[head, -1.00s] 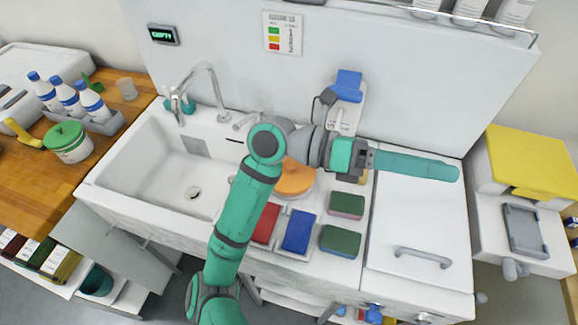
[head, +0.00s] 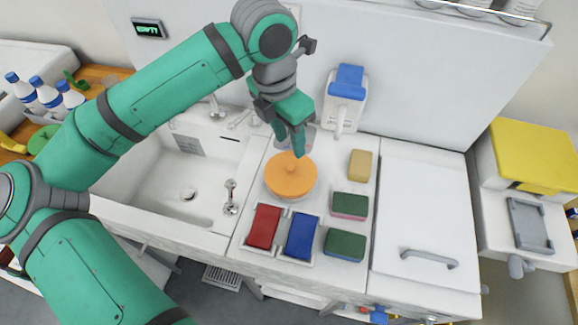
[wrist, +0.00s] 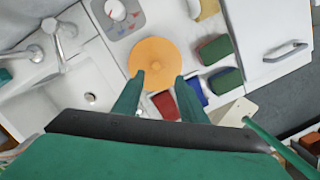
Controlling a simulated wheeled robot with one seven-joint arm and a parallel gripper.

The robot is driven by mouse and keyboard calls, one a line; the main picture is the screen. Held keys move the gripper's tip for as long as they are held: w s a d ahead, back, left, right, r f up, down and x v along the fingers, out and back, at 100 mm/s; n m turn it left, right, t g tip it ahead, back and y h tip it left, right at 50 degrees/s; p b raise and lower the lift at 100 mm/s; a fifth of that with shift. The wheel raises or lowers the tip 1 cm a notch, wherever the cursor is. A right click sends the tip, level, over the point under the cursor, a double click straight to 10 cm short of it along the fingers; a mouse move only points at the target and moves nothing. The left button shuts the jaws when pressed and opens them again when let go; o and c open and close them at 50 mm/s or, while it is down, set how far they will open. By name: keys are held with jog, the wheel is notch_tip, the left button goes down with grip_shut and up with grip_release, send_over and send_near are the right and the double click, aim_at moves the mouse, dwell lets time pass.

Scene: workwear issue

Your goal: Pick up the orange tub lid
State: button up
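The orange tub lid (head: 290,178) is a round disc with a small knob on top. It sits on a pale tub on the white counter, right of the sink, and also shows in the wrist view (wrist: 154,62). My gripper (head: 297,152) is above the lid, pointing down, with its fingertips close to the knob in the head view. In the wrist view its two green fingers (wrist: 158,82) are apart, with nothing held between them. The fingers overlap the near edge of the lid there. I cannot tell whether they touch it.
Red (head: 264,226) and blue (head: 300,235) cloths lie in front of the lid. Green sponges (head: 348,205) and a tan sponge (head: 360,165) lie to its right. A blue-topped dispenser (head: 347,85) is behind. The sink (head: 180,185) is to the left.

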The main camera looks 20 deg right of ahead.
aim_at(290, 167)
jog(key=shift+y, duration=0.3)
jog(key=f, duration=1)
jog(key=shift+w+d+f, duration=0.2)
jog(key=shift+w+f, duration=0.1)
jog(key=shift+w, duration=0.1)
jog(key=shift+s, duration=0.1)
grip_shut()
